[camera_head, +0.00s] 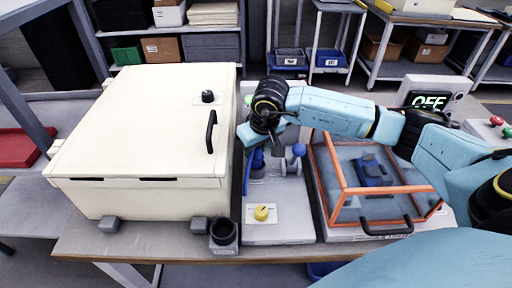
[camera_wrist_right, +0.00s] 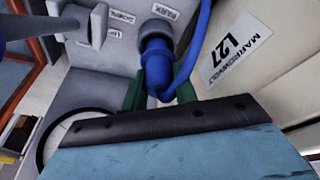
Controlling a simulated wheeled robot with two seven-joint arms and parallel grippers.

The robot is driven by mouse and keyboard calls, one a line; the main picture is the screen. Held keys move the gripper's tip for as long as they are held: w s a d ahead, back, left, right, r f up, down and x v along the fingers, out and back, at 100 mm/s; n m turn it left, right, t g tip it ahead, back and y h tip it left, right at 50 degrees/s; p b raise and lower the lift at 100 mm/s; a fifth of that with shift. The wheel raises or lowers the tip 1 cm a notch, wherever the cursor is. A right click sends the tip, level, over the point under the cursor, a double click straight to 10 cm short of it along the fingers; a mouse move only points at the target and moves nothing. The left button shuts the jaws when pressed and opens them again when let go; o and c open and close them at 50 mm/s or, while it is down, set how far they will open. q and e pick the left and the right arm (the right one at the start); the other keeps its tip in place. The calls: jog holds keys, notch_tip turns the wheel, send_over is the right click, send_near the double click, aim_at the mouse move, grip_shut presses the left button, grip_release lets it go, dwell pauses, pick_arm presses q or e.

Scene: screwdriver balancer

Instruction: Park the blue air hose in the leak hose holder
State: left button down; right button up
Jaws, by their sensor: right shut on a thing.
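My right gripper (camera_head: 266,134) is low over the grey station, close against the right wall of the cream cabinet. In the right wrist view its green fingers (camera_wrist_right: 160,86) are shut on the blue air hose (camera_wrist_right: 156,62), around its connector end. The connector's ribbed collar points at a grey panel beside a PARK label (camera_wrist_right: 165,11); I cannot tell whether it is seated there. In the head view the hose (camera_head: 247,172) hangs beside the cabinet. A dark round cup (camera_head: 223,232) on a grey block stands at the front; I cannot tell which part is the leak hose holder. My left gripper is out of view.
The cream cabinet (camera_head: 140,125) fills the left of the table. A yellow knob (camera_head: 262,213) and a blue-balled lever (camera_head: 298,151) are on the grey station. An orange-framed clear box (camera_head: 345,190) stands right of it, under my right arm.

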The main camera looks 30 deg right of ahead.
jog(key=shift+f+b, duration=1.1)
jog(key=shift+f, duration=0.15)
jog(key=o, duration=1.1)
